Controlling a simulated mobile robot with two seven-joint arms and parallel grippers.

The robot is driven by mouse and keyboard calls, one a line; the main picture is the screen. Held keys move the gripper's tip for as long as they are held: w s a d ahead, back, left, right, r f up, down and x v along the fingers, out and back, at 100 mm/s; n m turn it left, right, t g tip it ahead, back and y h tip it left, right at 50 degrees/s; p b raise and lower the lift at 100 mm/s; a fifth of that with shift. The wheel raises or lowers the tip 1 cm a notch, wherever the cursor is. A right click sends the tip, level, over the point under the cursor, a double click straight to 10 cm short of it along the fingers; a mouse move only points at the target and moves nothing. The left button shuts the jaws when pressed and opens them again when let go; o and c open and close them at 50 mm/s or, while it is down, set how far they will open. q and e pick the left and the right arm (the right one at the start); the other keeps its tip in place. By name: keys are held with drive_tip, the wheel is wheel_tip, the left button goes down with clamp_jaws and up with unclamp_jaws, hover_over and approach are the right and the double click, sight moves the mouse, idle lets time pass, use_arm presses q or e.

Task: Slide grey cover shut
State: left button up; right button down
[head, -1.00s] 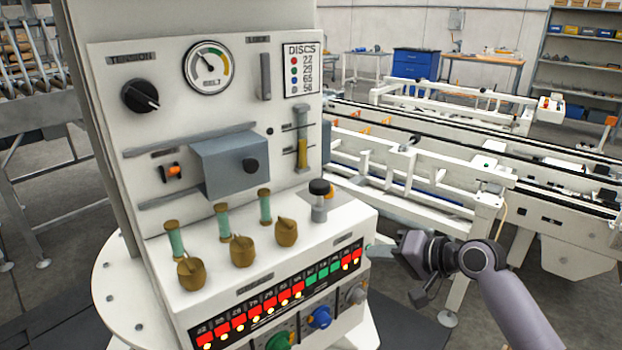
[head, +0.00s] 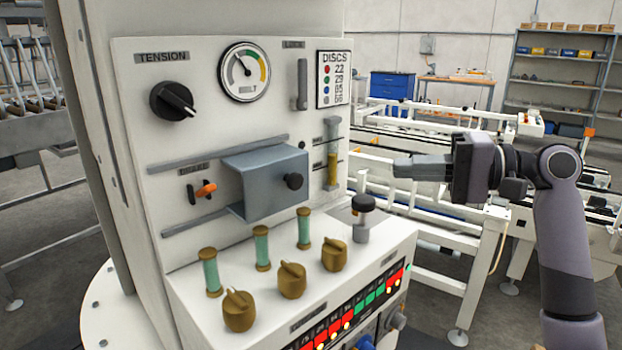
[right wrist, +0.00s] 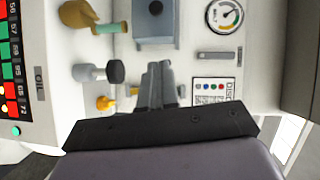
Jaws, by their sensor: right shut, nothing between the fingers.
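The grey cover (head: 262,180) is a box-shaped piece with a black knob (head: 294,181) on its right part. It sits between two grey rails (head: 220,154) on the white panel. To its left an orange switch lever (head: 206,188) is uncovered. My right gripper (head: 398,168) is shut and empty, to the right of the panel, apart from the cover and at about the knob's height. In the right wrist view the shut fingers (right wrist: 158,68) point towards the panel, with the cover (right wrist: 155,28) beyond them. My left gripper is not in view.
A black-topped plunger (head: 362,218) and several brass knobs (head: 291,280) with green tubes stand on the ledge below the cover. A yellow sight tube (head: 332,165) is on the panel between cover and gripper. White conveyor frames (head: 440,225) stand behind my right arm.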

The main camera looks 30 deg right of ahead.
drive_tip(key=s+a+p+x, duration=0.2)
drive_tip(key=x, duration=1)
drive_tip(key=shift+w+a+f, duration=0.2)
drive_tip(key=shift+w+a, duration=0.05)
drive_tip(key=shift+a, duration=0.1)
